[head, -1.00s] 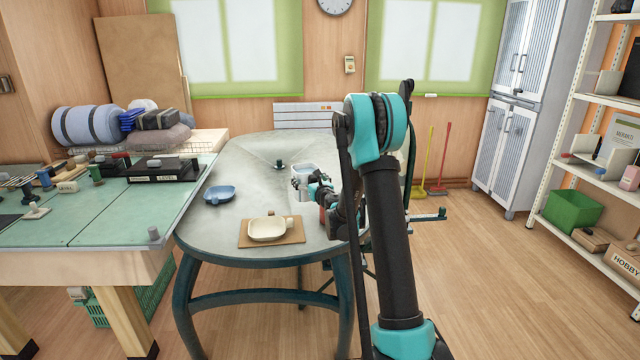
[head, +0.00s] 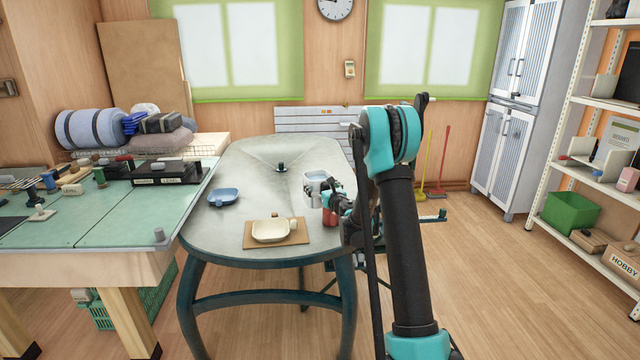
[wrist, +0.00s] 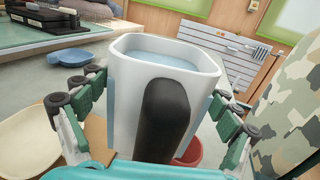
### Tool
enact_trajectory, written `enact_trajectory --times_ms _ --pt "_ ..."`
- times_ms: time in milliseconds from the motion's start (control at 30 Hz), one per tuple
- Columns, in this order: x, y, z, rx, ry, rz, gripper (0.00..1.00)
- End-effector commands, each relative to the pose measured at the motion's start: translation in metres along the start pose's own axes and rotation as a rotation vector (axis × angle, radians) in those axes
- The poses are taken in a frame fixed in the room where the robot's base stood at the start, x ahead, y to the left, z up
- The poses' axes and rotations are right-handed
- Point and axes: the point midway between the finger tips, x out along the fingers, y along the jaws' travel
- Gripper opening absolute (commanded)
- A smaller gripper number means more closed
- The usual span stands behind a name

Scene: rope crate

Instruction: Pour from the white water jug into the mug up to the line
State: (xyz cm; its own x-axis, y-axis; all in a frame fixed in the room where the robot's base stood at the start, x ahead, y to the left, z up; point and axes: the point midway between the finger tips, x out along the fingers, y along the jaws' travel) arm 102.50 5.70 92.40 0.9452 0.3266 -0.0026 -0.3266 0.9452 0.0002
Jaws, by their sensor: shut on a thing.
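The white water jug (head: 313,176) is held in my gripper (head: 328,190) at the right side of the oval table. In the wrist view the jug (wrist: 125,95) stands between the fingers of my gripper (wrist: 158,85), its dark handle (wrist: 165,120) towards the camera. Pale blue water (wrist: 158,52) shows inside, below the rim. The jug looks about upright. A red mug (head: 329,217) is on the table, close to the jug on the near side. In the wrist view only part of the mug (wrist: 190,152) shows behind the handle. Its fill line cannot be seen.
A cream bowl (head: 270,231) sits on a brown board (head: 292,238) at the table's near edge. A blue bowl (head: 223,195) is at the left. A small dark piece (head: 281,167) stands at the table's middle. A camouflage-patterned thing (wrist: 288,105) is close at the right.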

Motion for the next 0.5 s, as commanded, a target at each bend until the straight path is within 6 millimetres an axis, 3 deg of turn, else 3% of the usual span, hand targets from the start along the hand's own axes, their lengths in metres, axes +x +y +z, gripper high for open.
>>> enact_trajectory --times_ms 200,500 --pt "0.0 0.001 -0.014 0.014 0.0 0.0 0.5" --pt "0.0 0.01 0.0 0.362 0.0 0.002 0.5"
